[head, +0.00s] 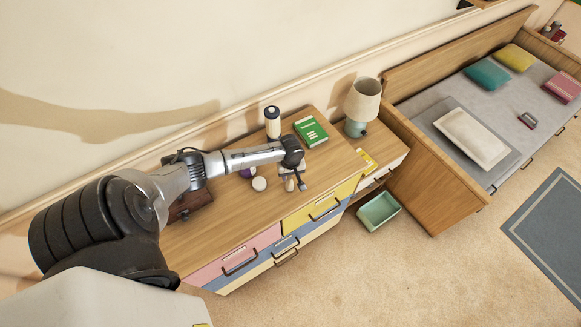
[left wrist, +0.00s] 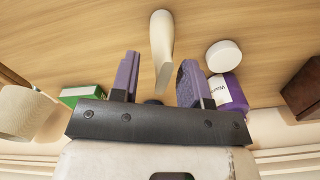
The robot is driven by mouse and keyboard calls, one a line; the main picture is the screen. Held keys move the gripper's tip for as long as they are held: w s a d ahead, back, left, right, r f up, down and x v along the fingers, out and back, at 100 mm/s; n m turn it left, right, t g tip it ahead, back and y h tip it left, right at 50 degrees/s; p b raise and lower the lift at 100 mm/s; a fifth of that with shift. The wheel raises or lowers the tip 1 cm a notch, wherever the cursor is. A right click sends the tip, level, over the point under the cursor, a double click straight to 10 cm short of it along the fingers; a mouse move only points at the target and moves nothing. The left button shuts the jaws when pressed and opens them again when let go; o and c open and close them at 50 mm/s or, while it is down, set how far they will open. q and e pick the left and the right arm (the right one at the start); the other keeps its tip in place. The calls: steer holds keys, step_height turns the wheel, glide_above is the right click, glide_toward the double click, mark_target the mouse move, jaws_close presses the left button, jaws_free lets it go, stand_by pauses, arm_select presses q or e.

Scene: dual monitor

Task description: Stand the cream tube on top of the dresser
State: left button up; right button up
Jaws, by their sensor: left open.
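The cream tube (left wrist: 161,45) is pale and narrows toward my gripper in the left wrist view. It lies between the lines of the two fingers over the wooden top. In the head view a small pale piece of it (head: 289,184) shows beside the fingers, mostly hidden; I cannot tell whether it stands or lies. My left gripper (head: 294,181) is over the dresser top (head: 222,226), near its front edge. Its purple-padded fingers (left wrist: 154,82) are apart, with clear gaps to the tube. My right gripper is not in view.
A dark-capped bottle (head: 272,122), green book (head: 310,131) and brown box (head: 190,205) are on the dresser. A lamp (head: 362,105) stands to the right. The dresser's front left is clear.

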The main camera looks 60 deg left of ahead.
arm_select(q)
step_height(320, 180, up, 11)
steer(key=s+d+f+m+t, duration=0.1)
steer(key=s+d+f+m, duration=0.1)
steer(key=s+d+m, duration=0.5)
steer(key=s+d+f+m, duration=0.2)
steer(key=s+d+m, duration=0.15)
steer(key=d, duration=0.85)
steer(key=s+d+r+m+t, duration=0.2)
steer(key=s+d+r+m, duration=0.4)
steer(key=s+r, duration=0.1)
steer(key=shift+s+t, duration=0.3)
steer(key=shift+s, duration=0.55)
steer(key=shift+r, duration=0.1)
